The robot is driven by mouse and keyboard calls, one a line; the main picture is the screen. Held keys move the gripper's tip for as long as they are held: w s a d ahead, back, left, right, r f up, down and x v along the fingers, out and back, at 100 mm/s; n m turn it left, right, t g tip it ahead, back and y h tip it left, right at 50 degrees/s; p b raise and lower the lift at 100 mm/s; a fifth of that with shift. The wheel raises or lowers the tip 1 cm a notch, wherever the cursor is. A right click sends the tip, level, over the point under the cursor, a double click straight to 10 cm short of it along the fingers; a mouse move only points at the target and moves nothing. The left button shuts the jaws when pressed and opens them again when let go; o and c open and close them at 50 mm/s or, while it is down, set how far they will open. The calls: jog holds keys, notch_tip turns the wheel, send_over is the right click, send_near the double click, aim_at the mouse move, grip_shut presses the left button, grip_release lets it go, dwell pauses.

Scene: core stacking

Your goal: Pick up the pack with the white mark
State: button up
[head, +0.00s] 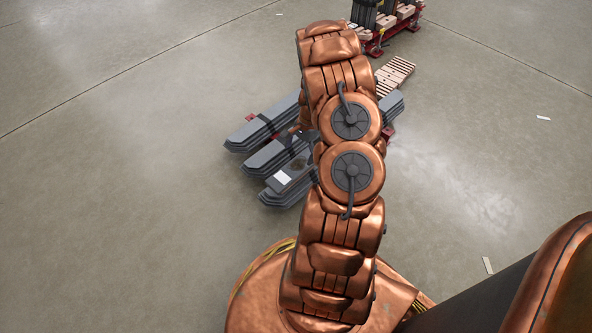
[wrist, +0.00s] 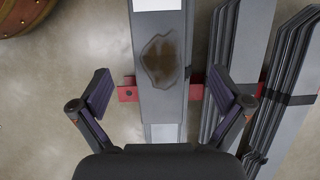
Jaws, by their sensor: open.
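The pack with the white mark (head: 274,196) is a long grey pack at the near side of the group on the floor in the head view. It also shows in the wrist view (wrist: 161,103), with white patches at the top and bottom of the frame and a dark brown stain between them. My gripper (wrist: 161,82) is open, with one finger on each side of this pack in the picture. I see no contact, and the height gap is hard to judge. In the head view my arm hides the gripper and part of the packs.
More grey packs (head: 250,134) lie beside it, and one (wrist: 241,60) is close to the right finger. A red support (wrist: 128,90) runs under the packs. A wooden slatted piece (head: 394,74) and a loaded red rack (head: 376,48) stand farther back. The floor at left is clear.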

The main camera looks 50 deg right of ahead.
aim_at(296, 167)
jog(key=shift+b+x, duration=1.3)
jog(key=shift+x, duration=1.35)
jog(key=c, duration=1.9)
